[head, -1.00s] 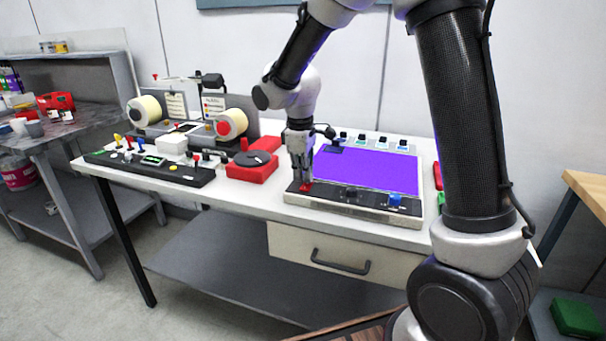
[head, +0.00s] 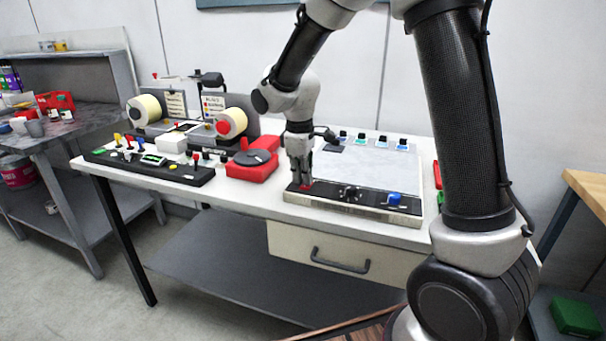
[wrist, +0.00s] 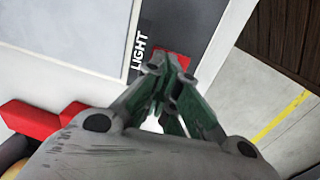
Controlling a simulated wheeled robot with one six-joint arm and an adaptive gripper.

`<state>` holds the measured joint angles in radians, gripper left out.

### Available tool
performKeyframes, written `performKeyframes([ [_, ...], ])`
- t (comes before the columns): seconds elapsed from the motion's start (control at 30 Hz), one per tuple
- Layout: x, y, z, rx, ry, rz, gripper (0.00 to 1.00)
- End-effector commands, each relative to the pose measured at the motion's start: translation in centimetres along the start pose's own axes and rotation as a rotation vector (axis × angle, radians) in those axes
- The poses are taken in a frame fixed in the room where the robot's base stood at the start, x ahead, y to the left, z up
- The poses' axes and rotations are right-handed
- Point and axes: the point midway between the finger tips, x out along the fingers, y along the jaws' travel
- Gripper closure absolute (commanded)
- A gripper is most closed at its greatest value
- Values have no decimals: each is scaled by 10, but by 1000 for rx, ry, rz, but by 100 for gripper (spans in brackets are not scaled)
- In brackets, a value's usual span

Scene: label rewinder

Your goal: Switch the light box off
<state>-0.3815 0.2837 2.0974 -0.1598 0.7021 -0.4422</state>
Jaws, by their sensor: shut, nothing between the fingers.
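The light box has a pale, unlit panel (head: 375,172) and a dark control strip (head: 326,194) along its front edge. A red switch (head: 306,186) sits at the strip's left end; it also shows in the wrist view (wrist: 172,62) beside the white word LIGHT. My gripper (head: 305,182) is shut and empty, with its fingertips at the red switch and partly hiding it. In the wrist view the fingertips (wrist: 170,75) overlap the switch; I cannot tell whether they touch it. A black knob (head: 350,193) and a blue knob (head: 394,199) sit farther right on the strip.
Several small bottles (head: 381,141) line the table's back.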

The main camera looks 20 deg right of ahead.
Motion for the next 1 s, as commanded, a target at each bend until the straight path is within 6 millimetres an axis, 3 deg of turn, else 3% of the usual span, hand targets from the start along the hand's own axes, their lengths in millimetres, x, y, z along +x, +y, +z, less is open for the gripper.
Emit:
performKeyframes([
  [0.57, -8, -7, -1, 1, 2, 1, 100],
  [0.77, -40, -4, -2, 4, 4, 2, 100],
  [1.0, -96, -4, -2, 3, 4, 2, 100],
])
